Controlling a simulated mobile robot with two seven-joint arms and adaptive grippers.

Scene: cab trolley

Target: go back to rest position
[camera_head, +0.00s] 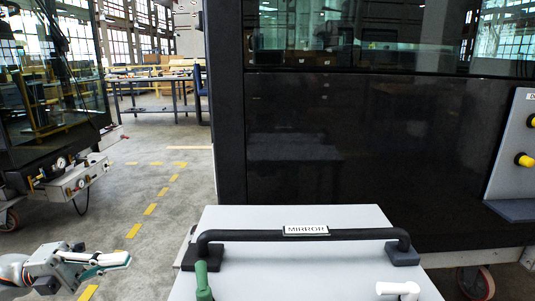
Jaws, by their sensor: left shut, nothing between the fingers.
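My left gripper (122,260) shows at the lower left, on an arm that comes in from the left edge. Its pale fingers are together with nothing between them. It is over the floor, to the left of a grey panel (300,255) and apart from it. My right gripper is not in this view.
The panel carries a black bar handle labelled MIRROR (305,231), a green knob (203,283) and a white handle (398,289). A large dark cab (365,140) stands behind it. A yellow-knobbed side panel (520,145) is at the right. Open floor (150,195) lies at the left.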

